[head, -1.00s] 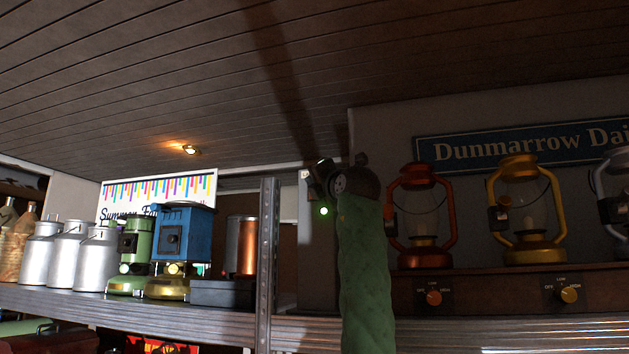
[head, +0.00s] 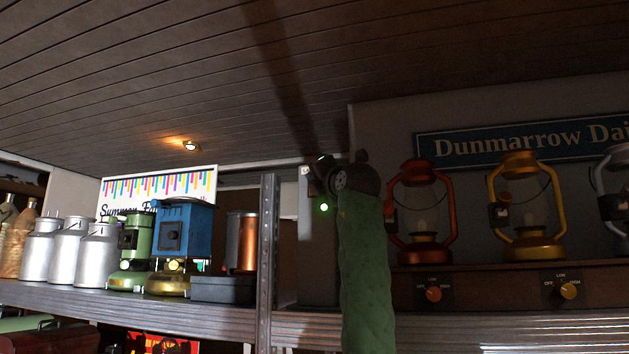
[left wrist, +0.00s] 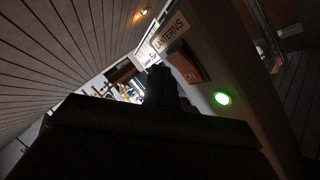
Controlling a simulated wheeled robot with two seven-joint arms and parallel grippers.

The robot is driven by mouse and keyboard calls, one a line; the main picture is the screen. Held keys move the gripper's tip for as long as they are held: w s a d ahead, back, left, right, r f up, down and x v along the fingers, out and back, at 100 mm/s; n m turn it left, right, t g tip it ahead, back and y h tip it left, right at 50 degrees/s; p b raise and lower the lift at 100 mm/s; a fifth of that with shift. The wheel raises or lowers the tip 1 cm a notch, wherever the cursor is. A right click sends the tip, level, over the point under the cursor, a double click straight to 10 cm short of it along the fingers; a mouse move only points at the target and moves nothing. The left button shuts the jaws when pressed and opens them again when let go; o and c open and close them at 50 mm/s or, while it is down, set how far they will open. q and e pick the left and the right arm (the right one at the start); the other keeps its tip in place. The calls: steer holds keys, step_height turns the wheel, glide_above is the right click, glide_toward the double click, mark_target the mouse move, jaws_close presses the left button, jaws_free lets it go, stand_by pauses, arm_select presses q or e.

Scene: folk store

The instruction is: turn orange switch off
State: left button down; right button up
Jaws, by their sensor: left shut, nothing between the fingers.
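In the left wrist view, an orange-brown rocker switch (left wrist: 186,68) marked ON is mounted on a wall panel, below a LANTERNS label (left wrist: 171,32). A round green light (left wrist: 222,98) glows on the same panel; it also shows in the head view (head: 324,207). My left gripper (left wrist: 159,82) is shut and empty, a dark shape just left of and below the switch; I cannot tell whether it touches it. In the head view, my left gripper (head: 322,172) is small and dark beside the panel, and the switch face cannot be made out. My right gripper is not in view.
An orange lantern (head: 446,236) and a yellow lantern (head: 554,233) stand on a ledge at right, above an orange dial (head: 433,294) and a yellow dial (head: 568,291). Milk cans (head: 97,256) and stoves fill the left shelf. A metal post (head: 267,260) stands left of my arm.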

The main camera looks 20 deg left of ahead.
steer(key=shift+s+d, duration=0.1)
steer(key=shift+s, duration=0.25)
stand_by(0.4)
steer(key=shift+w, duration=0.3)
arm_select(q)
steer(key=shift+w, duration=0.4)
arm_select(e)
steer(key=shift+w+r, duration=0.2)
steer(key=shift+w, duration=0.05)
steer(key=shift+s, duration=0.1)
